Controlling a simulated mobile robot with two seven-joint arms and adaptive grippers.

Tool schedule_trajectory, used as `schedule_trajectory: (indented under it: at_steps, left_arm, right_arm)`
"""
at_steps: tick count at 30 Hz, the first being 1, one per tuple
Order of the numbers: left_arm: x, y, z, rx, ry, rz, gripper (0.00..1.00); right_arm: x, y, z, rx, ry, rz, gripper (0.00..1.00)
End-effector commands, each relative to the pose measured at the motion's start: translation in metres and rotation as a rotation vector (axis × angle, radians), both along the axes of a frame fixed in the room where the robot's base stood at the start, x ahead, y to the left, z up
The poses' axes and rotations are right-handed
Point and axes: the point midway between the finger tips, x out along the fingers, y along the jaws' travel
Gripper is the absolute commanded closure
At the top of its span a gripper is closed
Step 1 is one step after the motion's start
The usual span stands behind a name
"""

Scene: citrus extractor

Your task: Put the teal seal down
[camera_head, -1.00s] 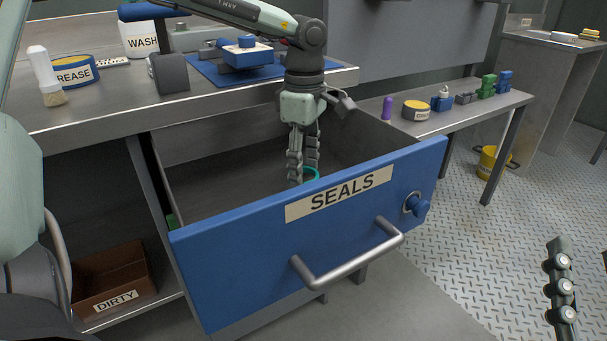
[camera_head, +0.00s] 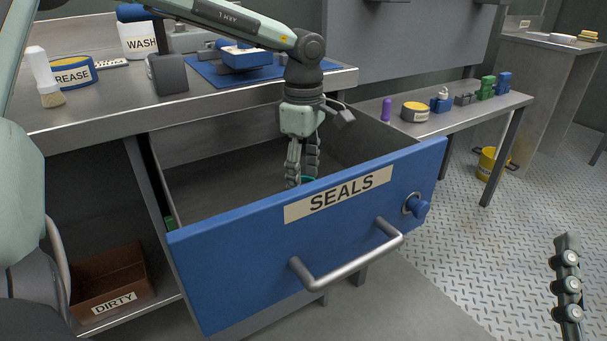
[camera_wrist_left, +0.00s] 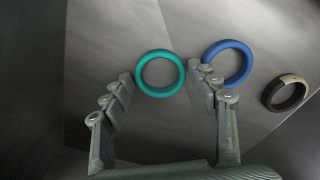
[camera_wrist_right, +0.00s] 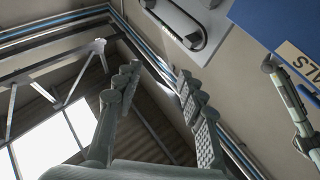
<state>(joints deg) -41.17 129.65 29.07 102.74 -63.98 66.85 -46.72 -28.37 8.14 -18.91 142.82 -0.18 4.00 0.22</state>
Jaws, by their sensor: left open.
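The teal seal (camera_wrist_left: 138,76), a plain ring, shows in the left wrist view between the fingertips of my left gripper (camera_wrist_left: 160,80). It appears to lie flat in the drawer, but I cannot tell whether it touches the floor. In the head view my left gripper (camera_head: 302,165) points down into the open blue SEALS drawer (camera_head: 240,248), and only a sliver of the teal seal (camera_head: 307,180) shows above the front panel. The left fingers are apart, one each side of the ring. My right gripper (camera_wrist_right: 158,75) is open and empty, away from the drawer; one finger shows at the head view's lower right.
A blue seal (camera_wrist_left: 247,66) lies close beside the right-hand left finger, and a dark seal with a pale patch (camera_wrist_left: 286,94) lies farther right. The drawer floor left of the teal seal is clear. A DIRTY box (camera_head: 112,285) sits on the lower shelf.

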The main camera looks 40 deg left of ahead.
Motion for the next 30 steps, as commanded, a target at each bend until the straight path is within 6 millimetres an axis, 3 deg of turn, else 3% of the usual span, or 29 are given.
schedule_trajectory:
  at_steps: [16, 21, 30]
  left_arm:
    - [0.001, 0.000, 0.103, 0.000, -0.003, 0.001, 0.40]
    - [0.000, 0.000, 0.119, 0.000, -0.001, 0.000, 0.40]
    - [0.000, 0.000, 0.122, 0.000, 0.000, 0.000, 0.40]
  right_arm:
    - [0.012, 0.001, -0.039, -0.093, 0.221, -0.005, 0.60]
    - [0.016, -0.002, -0.050, -0.117, 0.268, -0.013, 0.60]
    - [0.016, -0.003, -0.053, -0.122, 0.279, -0.016, 0.60]
